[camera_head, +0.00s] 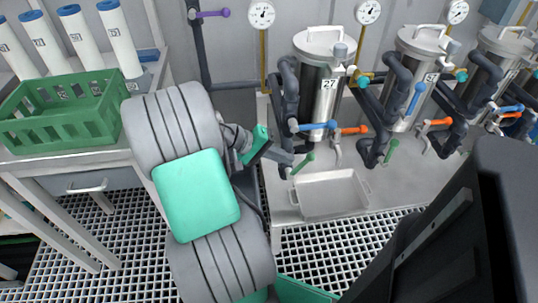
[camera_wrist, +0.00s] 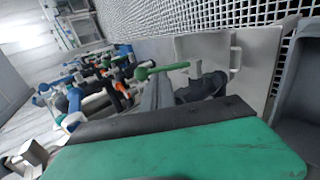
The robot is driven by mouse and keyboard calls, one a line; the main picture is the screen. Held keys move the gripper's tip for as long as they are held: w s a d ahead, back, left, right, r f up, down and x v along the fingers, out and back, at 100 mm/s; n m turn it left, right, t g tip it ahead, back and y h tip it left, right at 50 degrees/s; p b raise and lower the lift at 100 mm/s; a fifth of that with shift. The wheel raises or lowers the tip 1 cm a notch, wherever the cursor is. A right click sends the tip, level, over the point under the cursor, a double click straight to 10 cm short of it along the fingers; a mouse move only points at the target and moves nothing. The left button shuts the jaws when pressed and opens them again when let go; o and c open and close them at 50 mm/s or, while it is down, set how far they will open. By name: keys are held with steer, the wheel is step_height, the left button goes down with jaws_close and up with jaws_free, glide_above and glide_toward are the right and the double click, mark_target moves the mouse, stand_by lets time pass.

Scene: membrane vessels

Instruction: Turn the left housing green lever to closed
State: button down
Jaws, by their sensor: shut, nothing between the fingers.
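The left housing (camera_head: 325,85) is a steel vessel labelled 27, with dark pipes on its left. Its green lever (camera_head: 303,163) sits low at the pipe end, slanting up to the right, above the tray's left corner. In the wrist view the green lever (camera_wrist: 165,68) lies nearly level, its rounded end to the left. My gripper (camera_head: 287,158) is shut and empty, its tips close to the lever's left side. In the wrist view my gripper (camera_wrist: 157,88) points at the lever; I cannot tell whether they touch. The lever's pivot is partly hidden.
A blue lever (camera_head: 312,126) and an orange lever (camera_head: 353,130) sit above the green one. A grey tray (camera_head: 330,213) lies below. More housings (camera_head: 420,75) stand to the right. A green crate (camera_head: 62,122) sits on the left bench.

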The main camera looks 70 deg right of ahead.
mark_target(304, 161)
steer(key=shift+b+x, duration=0.3)
steer(key=shift+x, duration=1.25)
steer(key=shift+s+d+r+t+p, duration=0.1)
steer(key=shift+d+r+t+p, duration=0.1)
steer(key=shift+t+p, duration=0.15)
steer(key=shift+s+d+r+t+y+p, duration=0.1)
steer(key=shift+s+t+y+p, duration=0.2)
steer(key=shift+p, duration=0.5)
steer(key=p, duration=0.1)
steer(key=s+d+p, duration=0.1)
steer(key=p, duration=0.1)
steer(key=shift+s+f, duration=0.3)
steer(key=shift+f, duration=0.1)
steer(key=p+x, duration=0.2)
steer(key=shift+s+d+f+p, duration=0.15)
steer(key=shift+s+f+p, duration=0.05)
steer(key=shift+s+p, duration=0.2)
steer(key=shift+s+d+f+t+y+p, duration=0.1)
steer(key=shift+s+f+t+y+p, duration=0.1)
steer(key=shift+f+t+y+p, duration=0.25)
steer(key=shift+s+d+f, duration=0.1)
steer(key=shift+d+f, duration=0.05)
steer(key=shift+f, duration=0.25)
